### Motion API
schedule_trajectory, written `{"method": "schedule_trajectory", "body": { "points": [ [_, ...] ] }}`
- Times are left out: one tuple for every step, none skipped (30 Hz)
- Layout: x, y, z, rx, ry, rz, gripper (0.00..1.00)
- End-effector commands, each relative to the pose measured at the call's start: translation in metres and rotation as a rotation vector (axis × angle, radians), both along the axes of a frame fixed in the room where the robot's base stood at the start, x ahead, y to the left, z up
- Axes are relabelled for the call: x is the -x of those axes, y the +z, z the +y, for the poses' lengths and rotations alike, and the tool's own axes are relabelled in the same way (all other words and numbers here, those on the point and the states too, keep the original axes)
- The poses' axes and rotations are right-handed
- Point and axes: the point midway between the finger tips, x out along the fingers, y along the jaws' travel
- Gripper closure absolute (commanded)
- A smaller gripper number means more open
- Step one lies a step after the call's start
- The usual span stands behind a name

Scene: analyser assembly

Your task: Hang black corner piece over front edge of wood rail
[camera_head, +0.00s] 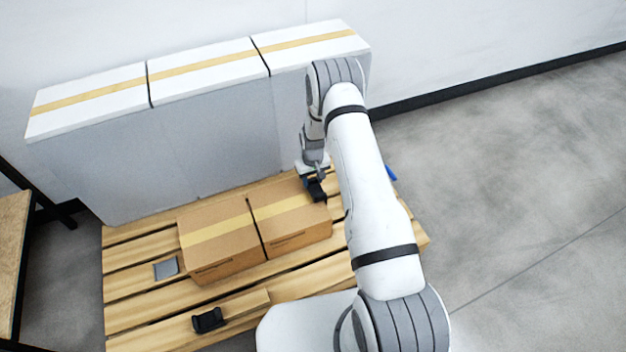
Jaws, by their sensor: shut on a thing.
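My gripper (313,181) is at the back right of the pallet, beside the right cardboard box, pointing down. It is shut on a small black corner piece (317,191), held close to the box's back right corner. Whether the piece touches the box or the wood is too small to tell. Another black corner piece (208,320) sits at the front left, by a short light wood piece (248,303). The wood rail could be that piece or a slat of the pallet (145,285); I cannot tell which. My arm hides part of the pallet's right side.
Two taped cardboard boxes (222,240) stand mid-pallet. Tall white boxes (150,160) with yellow tape stand behind them. A grey flat plate (166,268) lies at left. A blue item (391,173) shows behind my arm. A wooden table (12,250) is at far left. The right floor is clear.

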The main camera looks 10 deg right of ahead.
Motion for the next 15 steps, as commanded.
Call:
{"method": "schedule_trajectory", "body": {
  "points": [
    [0.000,0.003,0.000,0.000,0.000,0.000,0.81],
    [0.000,0.004,0.000,0.000,0.000,0.000,0.81],
    [0.000,0.005,0.000,0.000,0.000,0.000,0.81],
    [0.000,0.006,0.000,0.000,0.000,0.000,0.81],
    [0.000,0.007,0.000,0.000,0.000,0.000,0.81],
    [0.000,0.008,0.000,0.000,0.000,0.000,0.81],
    [0.000,0.009,0.000,0.000,0.000,0.000,0.81],
    [0.000,0.010,0.000,0.000,0.001,0.000,0.81],
    [0.000,0.011,0.001,0.000,0.001,0.000,0.81],
    [0.000,0.012,0.001,0.000,0.001,0.000,0.81],
    [0.000,0.013,0.001,0.000,0.001,0.000,0.81],
    [0.000,0.014,0.001,0.000,0.001,0.000,0.81],
    [0.000,0.015,0.001,0.000,0.001,0.000,0.81],
    [0.000,0.016,0.001,0.000,0.001,0.000,0.81],
    [0.000,0.017,0.001,0.000,0.001,0.000,0.81]
  ]
}}
